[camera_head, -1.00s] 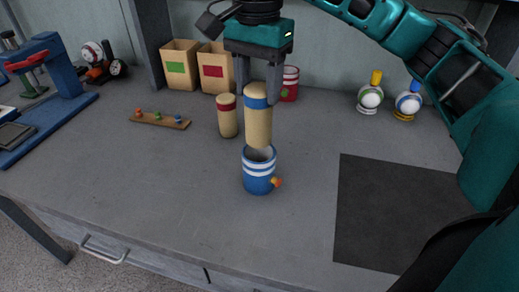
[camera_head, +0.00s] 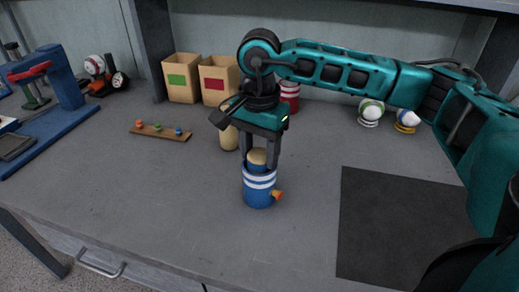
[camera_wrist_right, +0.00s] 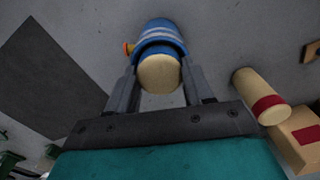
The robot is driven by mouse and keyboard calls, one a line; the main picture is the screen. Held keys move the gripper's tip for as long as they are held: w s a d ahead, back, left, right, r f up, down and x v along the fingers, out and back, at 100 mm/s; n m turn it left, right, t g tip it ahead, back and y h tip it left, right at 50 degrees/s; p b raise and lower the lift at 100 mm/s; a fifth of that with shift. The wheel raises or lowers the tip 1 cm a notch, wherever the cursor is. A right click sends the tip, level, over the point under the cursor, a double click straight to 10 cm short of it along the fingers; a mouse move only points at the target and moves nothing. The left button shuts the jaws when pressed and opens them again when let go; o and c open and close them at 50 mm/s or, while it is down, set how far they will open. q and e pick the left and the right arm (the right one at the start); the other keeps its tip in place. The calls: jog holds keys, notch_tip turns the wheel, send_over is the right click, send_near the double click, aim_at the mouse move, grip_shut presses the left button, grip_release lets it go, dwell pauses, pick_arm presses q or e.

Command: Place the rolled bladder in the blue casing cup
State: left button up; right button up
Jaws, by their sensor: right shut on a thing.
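The tan rolled bladder with a blue band (camera_head: 258,158) stands upright in the mouth of the blue casing cup (camera_head: 259,191). Only its upper end shows above the rim; how deep its lower end sits is hidden. My right gripper (camera_head: 260,168) points down over the cup with its fingers shut on the bladder. In the right wrist view, the bladder's round tan end (camera_wrist_right: 159,73) lies between the fingers (camera_wrist_right: 161,88), in line with the white-striped blue cup (camera_wrist_right: 160,35). The cup stands upright on the table, with an orange nub on its side. My left gripper is not in view.
A red-banded bladder (camera_head: 229,138) stands close behind-left of the cup, with a red cup (camera_head: 290,97) farther back. A small wooden strip with pegs (camera_head: 160,132) lies left. A dark mat (camera_head: 400,225) lies right. The front table area is clear.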

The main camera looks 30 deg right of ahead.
jog(key=shift+f, duration=0.1)
jog(key=shift+f, duration=0.15)
jog(key=o, duration=1.3)
jog(key=shift+o, duration=0.2)
notch_tip(320, 180, up, 13)
jog(key=p, duration=0.1)
jog(key=shift+f, duration=0.2)
